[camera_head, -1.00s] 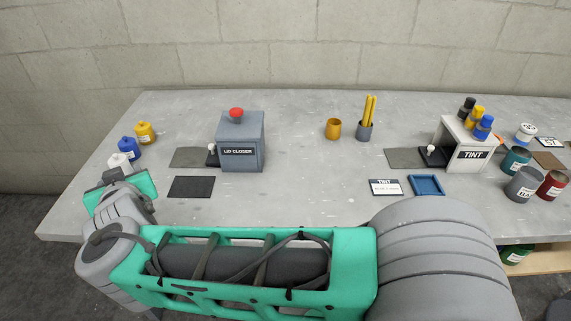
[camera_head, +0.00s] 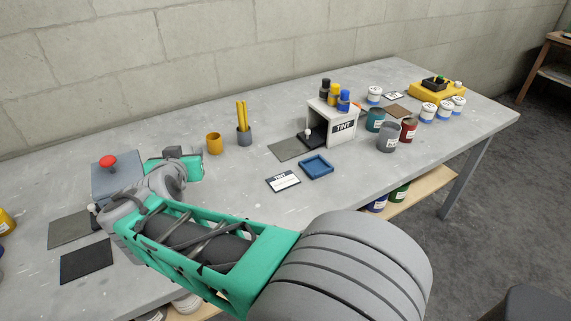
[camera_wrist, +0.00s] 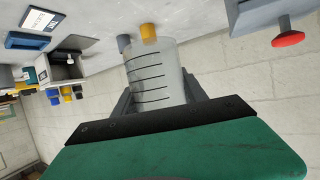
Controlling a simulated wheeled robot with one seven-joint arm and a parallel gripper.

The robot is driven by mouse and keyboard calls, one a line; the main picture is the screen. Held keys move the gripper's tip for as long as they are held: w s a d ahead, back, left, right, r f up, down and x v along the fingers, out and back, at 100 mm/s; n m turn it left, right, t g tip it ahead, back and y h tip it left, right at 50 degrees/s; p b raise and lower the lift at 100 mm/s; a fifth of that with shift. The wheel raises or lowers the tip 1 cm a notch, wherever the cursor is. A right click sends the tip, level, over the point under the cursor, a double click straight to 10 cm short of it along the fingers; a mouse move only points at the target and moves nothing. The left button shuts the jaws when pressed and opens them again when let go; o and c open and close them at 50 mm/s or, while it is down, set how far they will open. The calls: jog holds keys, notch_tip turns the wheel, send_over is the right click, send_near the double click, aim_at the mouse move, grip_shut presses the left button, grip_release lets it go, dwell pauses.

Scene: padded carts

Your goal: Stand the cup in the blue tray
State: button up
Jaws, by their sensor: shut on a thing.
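A clear graduated cup (camera_wrist: 155,75) with dark measuring lines is held between the fingers of my gripper (camera_wrist: 158,92) in the wrist view. In the head view my gripper's green body (camera_head: 182,166) is in front of the lid closer's right side; the fingers and the cup cannot be made out there. The blue tray (camera_head: 316,168) lies flat and empty on the table, to the right of my gripper and apart from it. It also shows at the left of the wrist view (camera_wrist: 27,41).
A TINT card (camera_head: 283,181) lies left of the tray. The TINT machine (camera_head: 332,122) with bottles on top stands behind it. A yellow cup (camera_head: 213,144) and a grey holder with yellow sticks (camera_head: 244,136) stand farther back. The lid closer (camera_head: 115,180) is at left.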

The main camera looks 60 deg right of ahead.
jog(key=s+d+f+m+g+h+p, duration=0.25)
jog(key=s+d+m+g, duration=0.7)
jog(key=s+d, duration=1.45)
send_over(320, 163)
jog(key=shift+n+g+h, duration=0.25)
jog(key=shift+h, duration=0.1)
notch_tip(320, 163, down, 9)
jog(key=shift+s+a+f+p, duration=0.1)
jog(key=shift+f+p, duration=0.05)
jog(key=shift+p, duration=0.15)
notch_tip(320, 163, down, 3)
jog(key=shift+r, duration=0.15)
jog(key=shift+f, duration=0.25)
jog(key=shift+f, duration=0.1)
